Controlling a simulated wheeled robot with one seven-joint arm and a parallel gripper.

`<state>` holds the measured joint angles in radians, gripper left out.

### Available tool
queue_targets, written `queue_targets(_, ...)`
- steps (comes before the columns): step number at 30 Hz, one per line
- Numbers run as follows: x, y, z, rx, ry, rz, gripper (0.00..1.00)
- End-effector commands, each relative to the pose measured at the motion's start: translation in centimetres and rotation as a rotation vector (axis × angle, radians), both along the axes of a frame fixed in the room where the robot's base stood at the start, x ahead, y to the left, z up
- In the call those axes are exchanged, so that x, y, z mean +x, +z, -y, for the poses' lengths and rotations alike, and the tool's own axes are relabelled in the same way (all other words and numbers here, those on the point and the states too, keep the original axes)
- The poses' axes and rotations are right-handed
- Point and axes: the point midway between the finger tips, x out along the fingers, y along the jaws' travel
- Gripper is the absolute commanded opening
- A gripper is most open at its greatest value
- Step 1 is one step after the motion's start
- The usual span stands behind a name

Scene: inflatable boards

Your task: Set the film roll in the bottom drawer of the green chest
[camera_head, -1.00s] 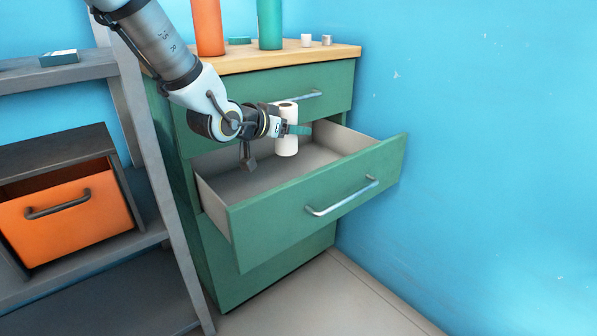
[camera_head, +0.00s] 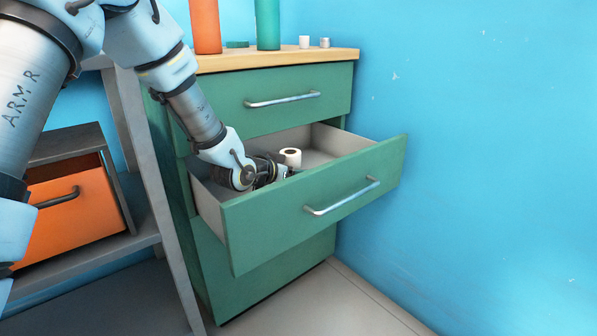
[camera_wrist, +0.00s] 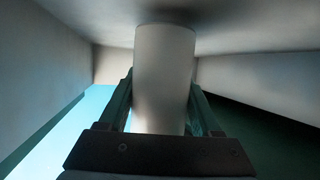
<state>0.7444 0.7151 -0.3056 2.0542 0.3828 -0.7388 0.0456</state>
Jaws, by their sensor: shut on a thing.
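The film roll (camera_head: 291,158) is a white upright cylinder with a dark hole in its top, inside the open drawer (camera_head: 315,188) of the green chest (camera_head: 270,265). My gripper (camera_head: 284,171) reaches down into this drawer, its fingers partly hidden by the drawer front. In the wrist view the green fingers (camera_wrist: 163,100) are shut on the roll (camera_wrist: 164,70), one on each side. The roll's far end is at or very near the grey drawer floor (camera_wrist: 225,22); I cannot tell whether it touches. The open drawer lies below a closed top drawer (camera_head: 285,98).
A green front continues below the open drawer, with no handle visible. A grey shelf (camera_head: 150,215) with an orange drawer box (camera_head: 75,215) stands at left. Orange (camera_head: 205,25) and green (camera_head: 268,25) cylinders stand on the wooden top. A blue wall is at right.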

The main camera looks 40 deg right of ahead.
Motion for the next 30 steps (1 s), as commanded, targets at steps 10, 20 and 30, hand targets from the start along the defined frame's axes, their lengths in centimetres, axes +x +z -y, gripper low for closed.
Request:
queue_targets(10, 1.6, -1.2, 2.6, -0.001, -0.001, 0.000, 0.00)
queue_targets(20, 1.6, -1.5, 2.6, -0.002, 0.000, 0.000, 0.00)
queue_targets(30, 1.6, -1.3, 2.6, -0.001, 0.000, 0.000, 0.95)
